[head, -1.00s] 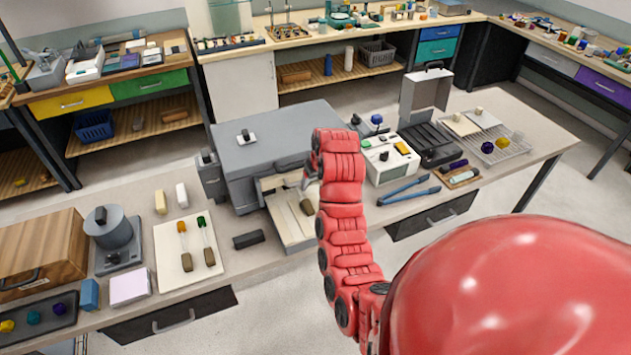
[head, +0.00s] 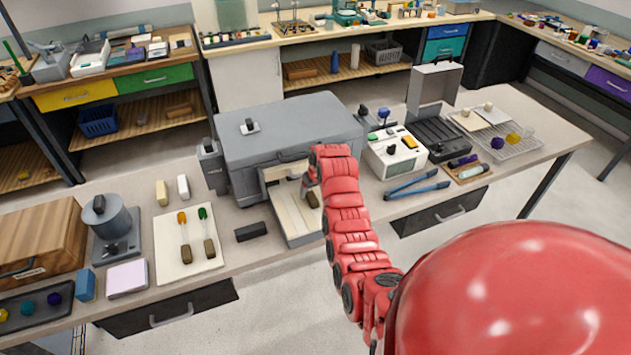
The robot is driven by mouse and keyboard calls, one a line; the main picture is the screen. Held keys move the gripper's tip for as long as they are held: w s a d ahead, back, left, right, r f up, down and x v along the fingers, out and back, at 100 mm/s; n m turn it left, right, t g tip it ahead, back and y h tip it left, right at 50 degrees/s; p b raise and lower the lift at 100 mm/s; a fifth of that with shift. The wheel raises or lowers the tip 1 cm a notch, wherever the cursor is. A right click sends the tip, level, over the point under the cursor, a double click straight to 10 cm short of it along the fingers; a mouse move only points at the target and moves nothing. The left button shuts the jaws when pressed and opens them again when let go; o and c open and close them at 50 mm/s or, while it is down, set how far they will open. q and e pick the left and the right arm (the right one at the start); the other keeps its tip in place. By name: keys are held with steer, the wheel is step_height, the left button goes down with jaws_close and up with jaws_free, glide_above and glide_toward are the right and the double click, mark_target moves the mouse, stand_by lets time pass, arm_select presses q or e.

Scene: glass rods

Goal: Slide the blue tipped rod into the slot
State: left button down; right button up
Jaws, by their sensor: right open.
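A rod with a dark brown handle (head: 313,200) lies in the open pale tray (head: 296,232) at the front of the large grey machine. Its tip is hidden, so I cannot see a blue end. My right gripper (head: 307,187) is open right beside this handle, partly covered by my red arm. I cannot tell whether it touches the rod. The slot is not clear to see behind the arm. On a white board at the left lie an orange-tipped rod (head: 184,240) and a green-tipped rod (head: 206,235), both with brown handles. My left gripper is out of view.
A black block (head: 251,232) lies left of the tray. A white instrument (head: 397,155) and blue-handled tongs (head: 417,187) lie to the right. A grey pot-shaped device (head: 112,228) and a wooden box (head: 40,245) stand at the left.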

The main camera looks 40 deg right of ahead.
mark_target(311, 195)
steer(key=shift+p+x, duration=0.35)
steer(key=shift+x, duration=0.9)
steer(key=shift+w+f, duration=0.2)
steer(key=shift+f, duration=0.3)
steer(key=shift+c, duration=0.3)
jaws_close()
